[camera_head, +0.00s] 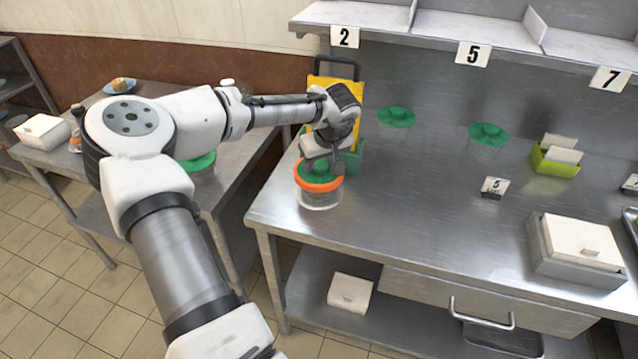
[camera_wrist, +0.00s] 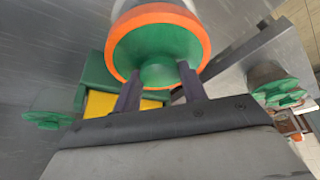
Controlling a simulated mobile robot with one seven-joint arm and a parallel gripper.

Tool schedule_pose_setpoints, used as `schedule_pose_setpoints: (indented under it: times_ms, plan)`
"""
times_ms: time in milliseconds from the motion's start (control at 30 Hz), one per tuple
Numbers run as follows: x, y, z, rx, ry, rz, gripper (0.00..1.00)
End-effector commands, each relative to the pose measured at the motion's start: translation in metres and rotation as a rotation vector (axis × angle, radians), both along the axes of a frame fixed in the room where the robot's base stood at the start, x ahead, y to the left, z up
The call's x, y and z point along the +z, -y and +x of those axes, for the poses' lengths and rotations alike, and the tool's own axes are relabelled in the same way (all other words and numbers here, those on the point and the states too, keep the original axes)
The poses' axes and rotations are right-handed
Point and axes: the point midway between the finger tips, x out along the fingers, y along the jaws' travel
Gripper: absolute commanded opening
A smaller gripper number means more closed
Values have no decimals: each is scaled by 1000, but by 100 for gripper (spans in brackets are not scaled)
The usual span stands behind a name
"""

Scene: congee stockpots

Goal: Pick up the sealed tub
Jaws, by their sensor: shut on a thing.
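The sealed tub (camera_head: 319,199) is a clear round container with a green lid and an orange band around its rim. It is at the front left corner of the steel counter, upright. I cannot tell whether its base touches the counter. My gripper (camera_head: 322,164) is above it, pointing down, shut on the green knob of its lid. In the wrist view the orange band (camera_wrist: 203,40) and green lid are close up, with the knob between the fingers of my gripper (camera_wrist: 160,88).
Two clear tubs with green lids (camera_head: 396,117) (camera_head: 488,135) and no orange band stand further back. Another green-lidded tub (camera_head: 200,163) is on the left table. A yellow and green holder (camera_head: 350,162) stands close behind my gripper. The counter's middle (camera_head: 410,200) is clear.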

Motion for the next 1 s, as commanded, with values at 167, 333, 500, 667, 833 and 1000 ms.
schedule_pose_setpoints:
  times_ms: [167,333,500,667,833,1000]
  plan:
    - [0,0,0,0,0,0,0]
    - [1,0,0,0,1,0,0]
    - [4,0,0,1,1,-1,0]
    - [17,0,1,1,4,-1,0]
    - [54,0,1,2,5,-3,0]
    - [107,1,1,2,6,-4,0]
